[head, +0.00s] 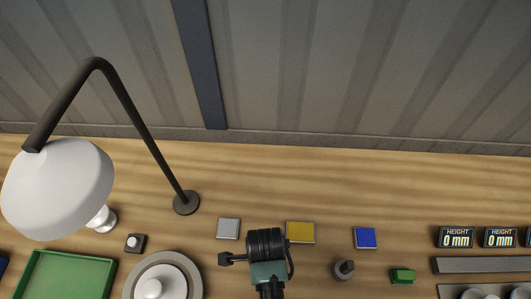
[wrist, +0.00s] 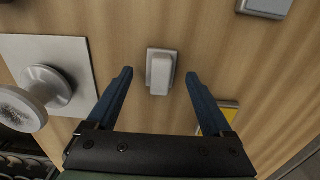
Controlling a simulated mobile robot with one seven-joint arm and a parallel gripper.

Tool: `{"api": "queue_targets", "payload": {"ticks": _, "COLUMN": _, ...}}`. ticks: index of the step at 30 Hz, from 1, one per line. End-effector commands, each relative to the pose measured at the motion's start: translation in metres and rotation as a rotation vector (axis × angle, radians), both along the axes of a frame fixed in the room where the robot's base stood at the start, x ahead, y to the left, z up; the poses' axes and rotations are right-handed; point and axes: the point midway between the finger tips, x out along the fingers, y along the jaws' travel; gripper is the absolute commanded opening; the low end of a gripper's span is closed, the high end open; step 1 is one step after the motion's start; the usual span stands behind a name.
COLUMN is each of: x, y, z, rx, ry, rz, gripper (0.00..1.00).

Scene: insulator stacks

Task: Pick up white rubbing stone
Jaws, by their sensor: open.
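The white rubbing stone (wrist: 160,76) appears as a pale, upright-looking block on a thin grey base in the wrist view, on the wooden bench. My gripper (wrist: 158,73) is open, with one dark blue finger on each side of the stone in the picture. There is a gap on both sides, and I see no contact. The height of the fingers above the bench is hard to tell. In the head view the wrist part of my arm shows at the bottom centre, the fingers are hidden, and I cannot pick out the stone for certain.
A yellow pad (head: 300,232) lies right of my arm, partly behind the right finger in the wrist view. A grey pad (head: 228,228) and a blue pad (head: 365,238) lie nearby. The lamp (head: 60,190) overhangs the left side.

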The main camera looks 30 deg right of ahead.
Motion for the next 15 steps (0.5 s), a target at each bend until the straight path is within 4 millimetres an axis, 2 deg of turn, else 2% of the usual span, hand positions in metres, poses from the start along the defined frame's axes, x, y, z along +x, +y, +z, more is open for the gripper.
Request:
{"api": "queue_targets", "payload": {"ticks": 5, "x": 0.000, "y": 0.000, "z": -0.015, "rx": -0.001, "ry": -0.001, "rz": 0.000, "gripper": 0.85}}
{"api": "queue_targets", "payload": {"ticks": 12, "x": 0.000, "y": 0.000, "z": -0.017, "rx": -0.001, "ry": -0.002, "rz": 0.001, "gripper": 0.85}}
{"api": "queue_targets", "payload": {"ticks": 15, "x": 0.000, "y": 0.000, "z": -0.016, "rx": -0.001, "ry": -0.002, "rz": 0.001, "gripper": 0.67}}
